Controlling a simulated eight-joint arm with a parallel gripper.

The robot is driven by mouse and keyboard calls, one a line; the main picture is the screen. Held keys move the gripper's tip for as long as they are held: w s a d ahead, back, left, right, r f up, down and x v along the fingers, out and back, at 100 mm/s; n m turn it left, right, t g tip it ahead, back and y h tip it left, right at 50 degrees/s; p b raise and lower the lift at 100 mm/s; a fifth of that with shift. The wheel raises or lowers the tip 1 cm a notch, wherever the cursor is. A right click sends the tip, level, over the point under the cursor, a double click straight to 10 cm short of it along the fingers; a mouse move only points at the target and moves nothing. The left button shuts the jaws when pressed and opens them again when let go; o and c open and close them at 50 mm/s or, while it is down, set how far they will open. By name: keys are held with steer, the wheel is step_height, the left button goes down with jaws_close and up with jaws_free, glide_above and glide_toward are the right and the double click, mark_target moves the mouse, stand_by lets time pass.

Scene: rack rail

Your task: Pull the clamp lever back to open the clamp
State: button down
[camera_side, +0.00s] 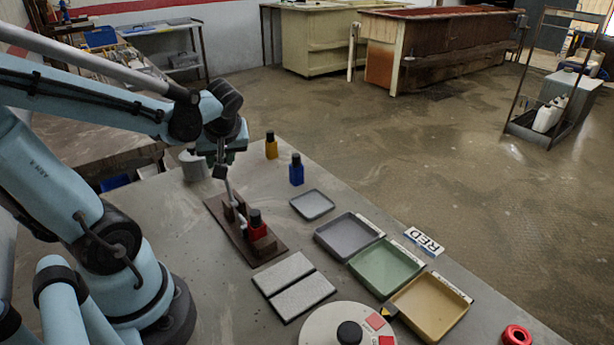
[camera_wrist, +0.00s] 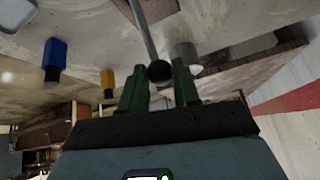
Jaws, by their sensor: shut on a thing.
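The clamp (camera_side: 241,211) stands on a brown base plate (camera_side: 222,217) on the table. A red bottle with a black cap (camera_side: 258,228) sits in it beside a brown block. The clamp lever (camera_side: 232,192) is a thin grey rod rising steeply from the clamp to my gripper (camera_side: 221,168). In the wrist view the lever rod (camera_wrist: 143,32) ends in a black ball knob (camera_wrist: 159,72). The green fingers of my gripper (camera_wrist: 160,78) are shut on that knob, one on each side. The clamp's jaw contact with the bottle is too small to tell.
A blue bottle (camera_side: 296,171) and a yellow bottle (camera_side: 271,146) stand behind the clamp. A grey cylinder (camera_side: 193,166) is left of my gripper. Grey, green (camera_side: 385,264) and yellow trays lie to the right. Two grey pads (camera_side: 284,272) and a round dial (camera_side: 320,325) are in front.

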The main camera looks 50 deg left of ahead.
steer(key=d+y, duration=0.3)
steer(key=shift+w+d+r, duration=0.1)
steer(key=shift+d+r, duration=0.05)
steer(key=shift+r, duration=0.1)
steer(key=shift+d+y, duration=0.85)
steer(key=shift+y, duration=0.25)
steer(key=shift+d, duration=0.1)
steer(key=c, duration=0.8)
jaws_free()
steer(key=v, duration=1.2)
steer(key=shift+f, duration=0.1)
steer(key=shift+f, duration=0.1)
